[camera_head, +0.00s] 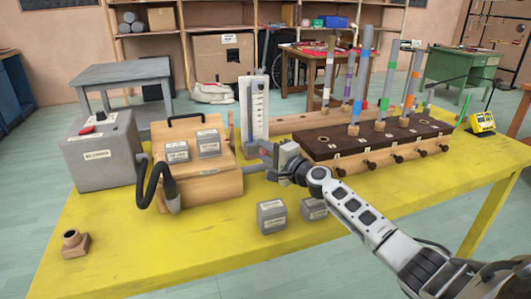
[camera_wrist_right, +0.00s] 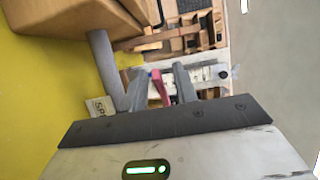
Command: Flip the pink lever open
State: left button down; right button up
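My right gripper (camera_head: 268,156) reaches in over the yellow table, beside the tan wooden box and in front of the white upright gauge board. In the right wrist view its two grey fingers (camera_wrist_right: 160,86) are apart. The pink lever (camera_wrist_right: 157,86) shows as a narrow pinkish-red strip between them, nearer the left finger, with a gap on its right. Whether it touches a finger I cannot tell. In the head view I cannot make out the lever; the gripper may cover it. My left gripper is not in view.
The tan wooden box (camera_head: 205,186) with grey weights on top stands left of the gripper. A grey pipe (camera_wrist_right: 104,66) runs close beside the fingers. The dark pipe chest (camera_head: 345,142) stands at right. Grey weights (camera_head: 271,216) sit in front. The front-left table is mostly clear.

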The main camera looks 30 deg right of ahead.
grip_shut()
